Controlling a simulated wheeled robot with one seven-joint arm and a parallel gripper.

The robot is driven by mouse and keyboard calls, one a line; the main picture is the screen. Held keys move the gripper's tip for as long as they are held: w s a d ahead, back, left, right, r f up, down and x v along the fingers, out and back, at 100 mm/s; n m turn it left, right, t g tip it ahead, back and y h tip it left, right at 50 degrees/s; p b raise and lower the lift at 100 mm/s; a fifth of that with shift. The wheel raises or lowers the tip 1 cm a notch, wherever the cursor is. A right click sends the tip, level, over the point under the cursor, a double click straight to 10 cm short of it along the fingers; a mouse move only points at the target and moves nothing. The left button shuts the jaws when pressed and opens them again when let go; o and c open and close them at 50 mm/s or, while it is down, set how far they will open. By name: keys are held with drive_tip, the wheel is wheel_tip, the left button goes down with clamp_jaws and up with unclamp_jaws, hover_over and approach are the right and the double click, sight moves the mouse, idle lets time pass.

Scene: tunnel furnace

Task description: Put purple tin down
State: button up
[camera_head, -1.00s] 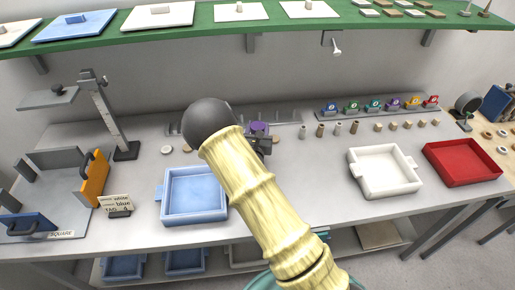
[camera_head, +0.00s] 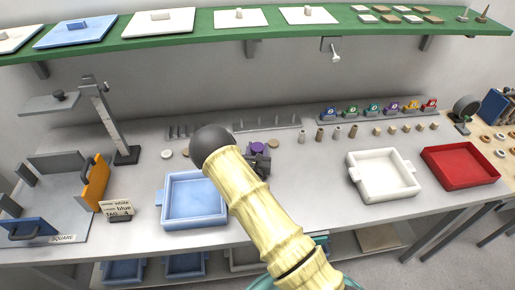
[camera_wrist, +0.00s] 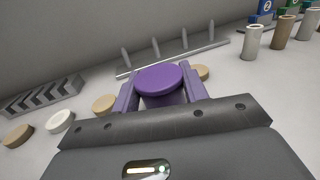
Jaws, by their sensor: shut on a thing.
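The purple tin (camera_wrist: 160,82) is a short round can with a flat purple lid. It sits between the two purple-grey fingers of my gripper (camera_wrist: 163,96) in the wrist view, and the fingers press on its sides. In the head view the purple tin (camera_head: 257,148) shows just beyond my dark gripper (camera_head: 260,161), over the back part of the grey table (camera_head: 300,190). The underside of the tin is hidden, so I cannot tell whether it touches the table.
A spiked rack (camera_wrist: 175,50) stands behind the tin, with a chevron-slotted rack (camera_wrist: 42,97) to its left. Round discs (camera_wrist: 60,121) lie beside the gripper. Small cylinders (camera_wrist: 252,42) stand to the right. A blue tray (camera_head: 192,222) and a white tray (camera_head: 384,196) stand in front.

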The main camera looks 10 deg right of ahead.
drive_tip(key=shift+f, duration=0.15)
drive_tip(key=o, duration=1)
drive_tip(key=shift+o, duration=0.2)
drive_tip(key=shift+r, duration=0.25)
drive_tip(key=shift+s+f, duration=0.15)
drive_tip(key=shift+s, duration=0.1)
drive_tip(key=b+v, duration=0.1)
drive_tip(key=v, duration=0.6)
drive_tip(key=shift+b, duration=0.4)
